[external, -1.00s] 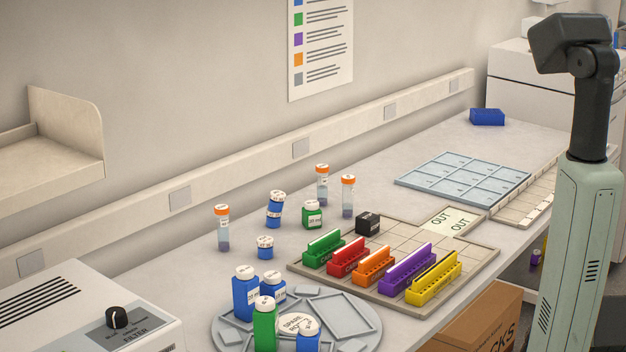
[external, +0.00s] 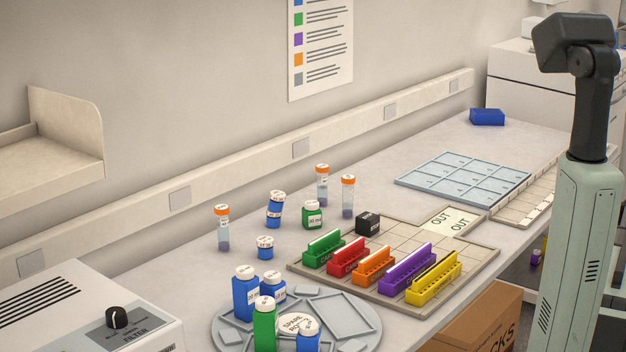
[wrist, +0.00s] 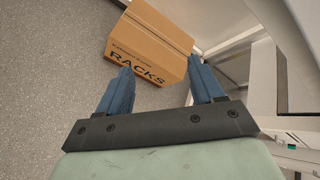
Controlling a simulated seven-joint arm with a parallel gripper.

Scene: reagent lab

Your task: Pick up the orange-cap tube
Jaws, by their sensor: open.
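Three tubes with orange caps stand upright on the bench in the external view. One orange-cap tube (external: 222,228) is at the left, apart from the others. A second orange-cap tube (external: 322,186) stands toward the wall, and a third orange-cap tube (external: 347,197) is just right of it. In the wrist view my gripper (wrist: 160,78) is open and empty, its two blue fingers spread above the floor. No tube shows in the wrist view. The fingers are not in the external view, where only my arm shows at the right, away from the tubes.
Blue bottles (external: 274,210) and a green bottle (external: 312,215) stand near the tubes. A tray (external: 450,284) with coloured racks and a black block (external: 368,223) lies right of them. A round carousel (external: 367,325) holds bottles in front. A cardboard box (wrist: 150,40) is below the bench.

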